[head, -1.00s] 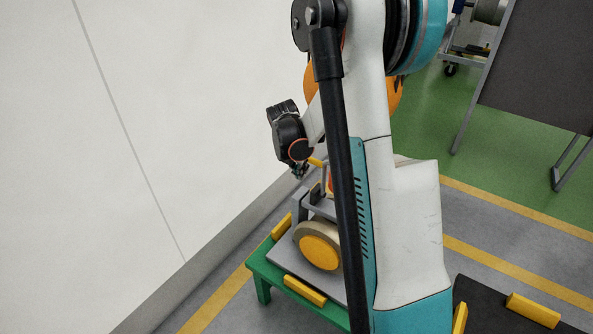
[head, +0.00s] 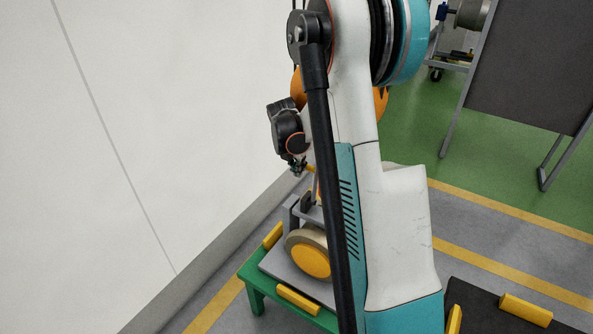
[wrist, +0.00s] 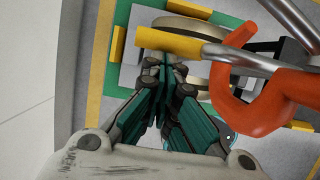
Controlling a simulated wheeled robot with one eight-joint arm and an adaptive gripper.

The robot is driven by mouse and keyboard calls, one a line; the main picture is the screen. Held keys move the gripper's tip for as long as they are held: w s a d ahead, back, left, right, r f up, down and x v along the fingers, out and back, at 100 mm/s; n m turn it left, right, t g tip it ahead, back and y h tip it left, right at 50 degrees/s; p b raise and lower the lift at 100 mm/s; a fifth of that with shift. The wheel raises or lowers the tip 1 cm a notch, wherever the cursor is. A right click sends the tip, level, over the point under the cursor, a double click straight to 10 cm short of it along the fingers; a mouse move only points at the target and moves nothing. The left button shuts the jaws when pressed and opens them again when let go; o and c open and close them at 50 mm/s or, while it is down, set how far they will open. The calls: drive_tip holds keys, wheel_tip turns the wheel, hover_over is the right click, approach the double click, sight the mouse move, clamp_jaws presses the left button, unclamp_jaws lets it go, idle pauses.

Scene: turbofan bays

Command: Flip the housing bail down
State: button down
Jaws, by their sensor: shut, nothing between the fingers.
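In the wrist view, a metal bar with a yellow grip (wrist: 168,42), which looks like the bail, reaches across just beyond my fingertips. My gripper (wrist: 165,68) is shut and empty, its teal fingers closed together just below the grip. I cannot tell whether they touch it. In the head view, my gripper (head: 299,171) is beside the yellow grip (head: 310,168), above the grey housing (head: 293,212). The bar stands raised; my arm hides much of it. A tan wheel with a yellow face (head: 310,260) is at the housing's front.
An orange curved hook (wrist: 262,112) and metal rods are close to the right of my fingers. The housing rests on a green stand (head: 252,278) with yellow blocks (head: 298,299). A white wall (head: 100,150) is close on the left. A dark panel (head: 530,65) stands at the right.

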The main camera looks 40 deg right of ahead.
drive_tip(key=shift+r, duration=0.1)
drive_tip(key=s+a+r, duration=0.1)
drive_tip(key=s+a, duration=0.1)
drive_tip(key=a, duration=0.4)
drive_tip(key=s+a+r, duration=0.1)
drive_tip(key=s+a, duration=0.1)
drive_tip(key=a, duration=0.4)
drive_tip(key=shift+s+a+r, duration=0.15)
drive_tip(key=shift+a+r, duration=0.1)
drive_tip(key=shift+r, duration=0.05)
